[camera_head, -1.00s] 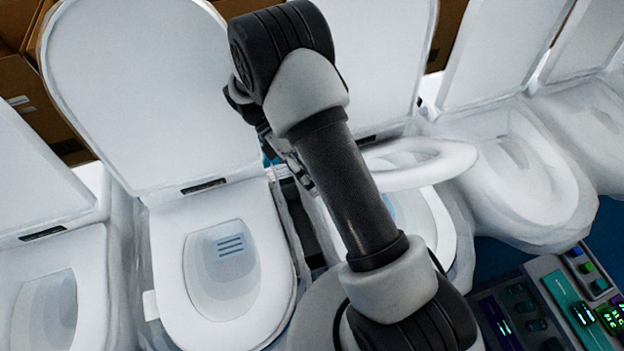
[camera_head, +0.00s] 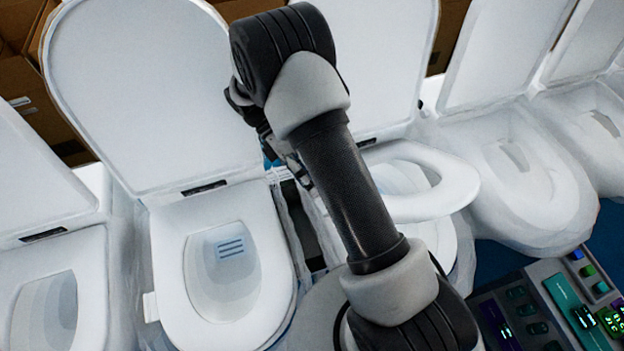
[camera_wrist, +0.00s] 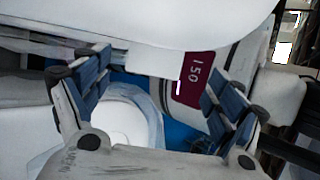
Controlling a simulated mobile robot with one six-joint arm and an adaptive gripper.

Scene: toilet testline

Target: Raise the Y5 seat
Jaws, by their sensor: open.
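A white toilet seat (camera_head: 447,183) is partly raised on the toilet behind my arm in the head view. It is tilted above its bowl rim (camera_head: 442,238), with a gap between them. Its lid (camera_head: 385,70) stands upright behind it. No Y5 mark is readable. My gripper is mostly hidden behind my arm in the head view. In the wrist view my gripper (camera_wrist: 160,95) is open, its two blue-padded fingers apart with nothing between them. A broad white surface (camera_wrist: 170,20) lies above the fingers, perhaps the seat; I cannot tell whether they touch it.
Another toilet (camera_head: 222,265) with its lid up stands at left, and more toilets (camera_head: 520,170) at right. A control panel (camera_head: 560,310) with buttons sits at lower right. A maroon label (camera_wrist: 192,80) reading 150 shows in the wrist view.

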